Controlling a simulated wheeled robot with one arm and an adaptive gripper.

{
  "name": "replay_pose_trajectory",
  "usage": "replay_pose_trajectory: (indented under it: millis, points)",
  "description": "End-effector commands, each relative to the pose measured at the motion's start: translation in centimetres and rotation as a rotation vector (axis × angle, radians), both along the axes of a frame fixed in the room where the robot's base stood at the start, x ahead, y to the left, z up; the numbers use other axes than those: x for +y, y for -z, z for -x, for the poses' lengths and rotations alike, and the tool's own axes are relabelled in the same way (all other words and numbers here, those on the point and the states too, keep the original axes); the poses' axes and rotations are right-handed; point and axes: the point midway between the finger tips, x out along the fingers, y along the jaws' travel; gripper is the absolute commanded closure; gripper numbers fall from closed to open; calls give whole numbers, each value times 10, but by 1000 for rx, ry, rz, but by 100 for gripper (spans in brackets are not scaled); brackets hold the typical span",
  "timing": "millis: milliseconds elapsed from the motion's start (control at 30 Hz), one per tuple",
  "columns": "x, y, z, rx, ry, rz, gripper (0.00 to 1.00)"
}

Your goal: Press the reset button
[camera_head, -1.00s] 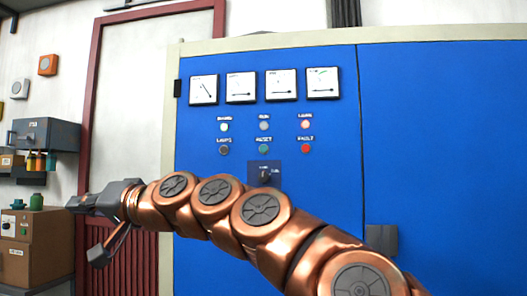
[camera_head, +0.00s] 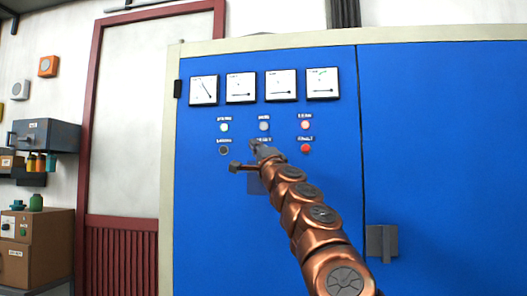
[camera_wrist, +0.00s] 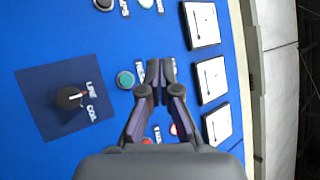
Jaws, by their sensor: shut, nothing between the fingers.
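The reset button is the green round button (camera_wrist: 125,79) on the blue cabinet, seen in the wrist view just left of my fingertips. In the head view my gripper hides it; part of its label shows above. My gripper (camera_head: 254,146) is in front of the lower button row in the head view, and its fingers are shut and empty. In the wrist view the fingertips (camera_wrist: 155,70) overlap the labels beside the green button. I cannot tell whether they touch the panel.
A black selector switch (camera_wrist: 70,97) is on a dark blue plate left of the green button in the wrist view. A red button (camera_head: 305,148) and a dark button (camera_head: 224,150) flank my gripper. Several gauges (camera_head: 240,87) are above. A door handle (camera_head: 381,242) is lower right.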

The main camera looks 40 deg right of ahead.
Motion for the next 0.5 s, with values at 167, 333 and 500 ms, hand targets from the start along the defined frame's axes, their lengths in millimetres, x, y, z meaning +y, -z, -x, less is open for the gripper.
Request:
replay_pose_trajectory:
  millis: [167,333,500]
  points:
    - [-7,1,2,-5,11,-11,100]
    - [-6,1,2,-5,10,-10,100]
    - [-8,0,0,-4,9,-9,100]
